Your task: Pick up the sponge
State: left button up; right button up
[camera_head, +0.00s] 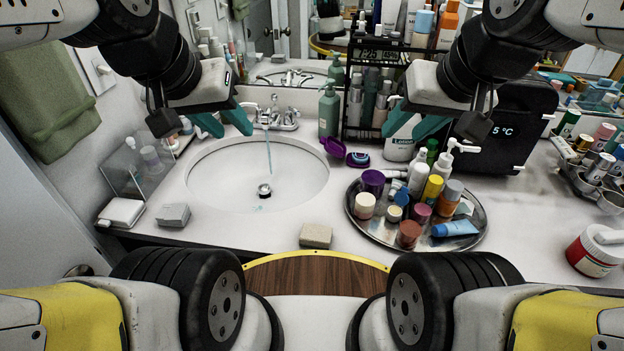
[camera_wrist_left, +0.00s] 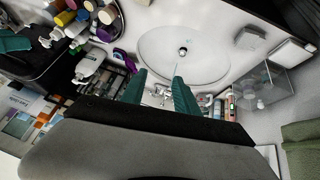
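A beige, block-shaped sponge (camera_head: 316,235) lies flat on the white counter near its front edge, between the sink and the round tray in the head view. My left gripper (camera_head: 226,125) is above the back left of the sink, open and empty, well apart from the sponge. Its two teal fingers, with a gap between them, also show in the left wrist view (camera_wrist_left: 158,82). My right gripper (camera_head: 414,126) is open and empty, above the back of the counter near the lotion bottle. I cannot make out the sponge clearly in the left wrist view.
The sink (camera_head: 258,174) has running water. A metal tray (camera_head: 378,233) crowded with bottles and jars stands right of the sponge. A grey-white block (camera_head: 173,215) and a white box (camera_head: 122,212) lie at the left.

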aim_at(311, 235)
jog(key=k+l+z, duration=0.15)
jog(key=k+l, duration=0.45)
jog(key=k, duration=0.15)
